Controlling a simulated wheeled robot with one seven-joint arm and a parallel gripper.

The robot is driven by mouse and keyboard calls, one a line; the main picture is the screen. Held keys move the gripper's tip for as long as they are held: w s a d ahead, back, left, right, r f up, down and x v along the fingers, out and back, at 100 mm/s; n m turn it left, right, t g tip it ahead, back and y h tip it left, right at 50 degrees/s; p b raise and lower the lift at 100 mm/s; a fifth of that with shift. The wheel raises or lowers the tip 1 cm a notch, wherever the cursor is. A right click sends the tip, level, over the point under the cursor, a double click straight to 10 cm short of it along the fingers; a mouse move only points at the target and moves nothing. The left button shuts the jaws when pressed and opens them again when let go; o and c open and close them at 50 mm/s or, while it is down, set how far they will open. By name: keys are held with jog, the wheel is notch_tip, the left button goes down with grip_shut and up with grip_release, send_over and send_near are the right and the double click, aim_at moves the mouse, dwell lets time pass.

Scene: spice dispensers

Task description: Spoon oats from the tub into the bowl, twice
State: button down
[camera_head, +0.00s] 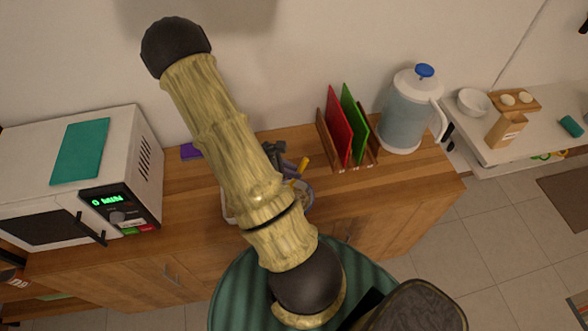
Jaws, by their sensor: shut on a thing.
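My arm crosses the middle of the head view and hides much of the counter behind it. Dark grey parts that look like my gripper (274,152) show just right of the arm, over the counter. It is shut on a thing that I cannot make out. A small yellow piece (303,164) shows beside it; I cannot tell whether it is a spoon handle. Below is a pale, purplish rounded container (307,194), partly hidden. A white edge (227,207) shows left of the arm. I cannot tell which is the tub or the bowl, and no oats are visible.
A white microwave (60,190) with a teal board on top stands left. A rack with red and green boards (340,125) and a water dispenser (408,112) stand right. The counter's front right is clear.

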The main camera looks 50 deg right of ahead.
jog(key=d+t+y, duration=0.1)
jog(key=s+d+t+y, duration=0.1)
jog(key=y, duration=0.1)
jog(key=shift+s+d, duration=0.1)
jog(key=shift+s, duration=0.15)
jog(key=d+t+y+p, duration=0.1)
jog(key=p, duration=0.2)
jog(key=s+d+t+y+p, duration=0.1)
jog(key=y+p, duration=0.1)
jog(key=p, duration=0.1)
jog(key=s+d+t+y+p, duration=0.1)
jog(key=y+p, duration=0.1)
jog(key=p, duration=0.2)
jog(key=shift+s+d+f, duration=0.15)
jog(key=shift+f, duration=0.15)
jog(key=shift+d+t+y+p, duration=0.15)
jog(key=shift+t+y+p, duration=0.2)
jog(key=shift+p, duration=0.55)
jog(key=shift+s+d+f+t+y+p, duration=0.45)
jog(key=shift+d+t+y+p, duration=0.25)
jog(key=shift+p, duration=0.3)
